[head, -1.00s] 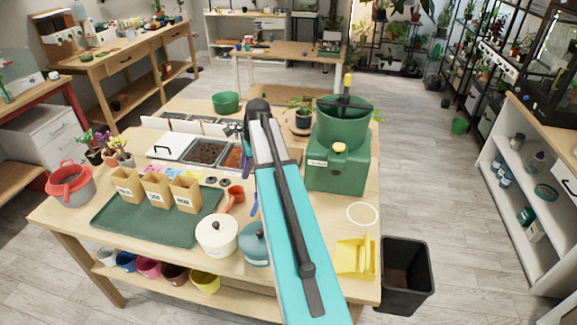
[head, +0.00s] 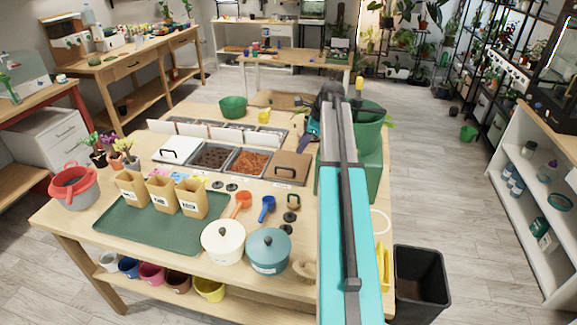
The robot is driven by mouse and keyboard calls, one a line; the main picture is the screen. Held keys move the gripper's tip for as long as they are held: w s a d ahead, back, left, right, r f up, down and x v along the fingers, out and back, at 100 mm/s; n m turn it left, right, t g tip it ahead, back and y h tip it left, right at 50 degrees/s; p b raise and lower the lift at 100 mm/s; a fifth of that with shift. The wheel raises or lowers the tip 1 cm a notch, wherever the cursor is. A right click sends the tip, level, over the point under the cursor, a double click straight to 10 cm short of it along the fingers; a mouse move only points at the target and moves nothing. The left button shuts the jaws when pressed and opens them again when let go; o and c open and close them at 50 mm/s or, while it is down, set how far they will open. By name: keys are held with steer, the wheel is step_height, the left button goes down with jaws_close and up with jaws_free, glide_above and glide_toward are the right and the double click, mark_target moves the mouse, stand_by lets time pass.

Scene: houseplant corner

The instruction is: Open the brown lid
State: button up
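The brown lid (head: 291,167) lies flat and closed on the rightmost bin of the row in the middle of the table. A dark handle shows near its lower edge. My arm extends over the table to the right of the lid. My gripper (head: 312,124) is only partly seen at the arm's far end, beyond the lid and apart from it. Its fingers are small and mostly hidden by the arm, so its opening is unclear.
Left of the lid are open bins of orange-brown (head: 249,161) and dark material (head: 212,157), then a white lid (head: 176,149). A green machine (head: 371,145) stands behind my arm. A white pot (head: 223,243) and blue pot (head: 268,251) stand in front.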

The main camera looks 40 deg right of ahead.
mark_target(288, 168)
steer(key=shift+p+x, duration=1.95)
steer(key=shift+x, duration=5)
